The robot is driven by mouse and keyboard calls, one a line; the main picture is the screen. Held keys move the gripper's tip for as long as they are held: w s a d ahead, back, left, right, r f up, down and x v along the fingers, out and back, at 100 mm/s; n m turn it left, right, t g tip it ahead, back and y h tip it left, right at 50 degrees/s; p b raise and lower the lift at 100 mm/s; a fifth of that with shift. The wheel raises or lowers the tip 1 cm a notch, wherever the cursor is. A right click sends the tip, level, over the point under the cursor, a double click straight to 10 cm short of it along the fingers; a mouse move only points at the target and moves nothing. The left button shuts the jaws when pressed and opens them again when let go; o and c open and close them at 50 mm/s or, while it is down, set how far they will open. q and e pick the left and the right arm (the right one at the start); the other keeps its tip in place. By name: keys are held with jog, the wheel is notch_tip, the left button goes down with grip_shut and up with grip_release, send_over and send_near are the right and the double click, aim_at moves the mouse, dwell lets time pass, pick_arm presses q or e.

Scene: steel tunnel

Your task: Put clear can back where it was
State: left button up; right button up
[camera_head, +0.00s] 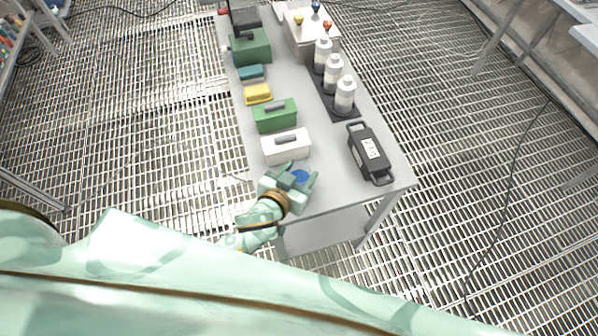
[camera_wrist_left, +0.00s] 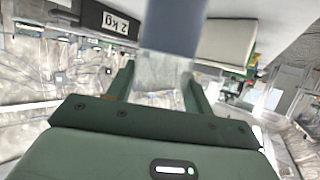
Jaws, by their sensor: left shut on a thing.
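The clear can shows in the left wrist view as a see-through piece (camera_wrist_left: 163,78) between the two fingers, with a blue-grey part beyond it. In the head view only its blue round part (camera_head: 300,177) shows between the fingers. My left gripper (camera_head: 299,175) is shut on the can at the near left end of the grey table (camera_head: 330,190). I cannot tell whether the can touches the table. My right gripper is in neither view.
A white toolbox (camera_head: 286,148) stands just beyond my left gripper. A black weight (camera_head: 370,155) lies to the right. A green toolbox (camera_head: 274,116), a yellow box (camera_head: 257,94) and white bottles (camera_head: 345,96) stand farther back. Bare tabletop lies between gripper and weight.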

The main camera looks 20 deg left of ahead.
pick_arm(q)
jog(key=o, duration=1.4)
jog(key=shift+f, duration=0.1)
jog(key=shift+o, duration=0.2)
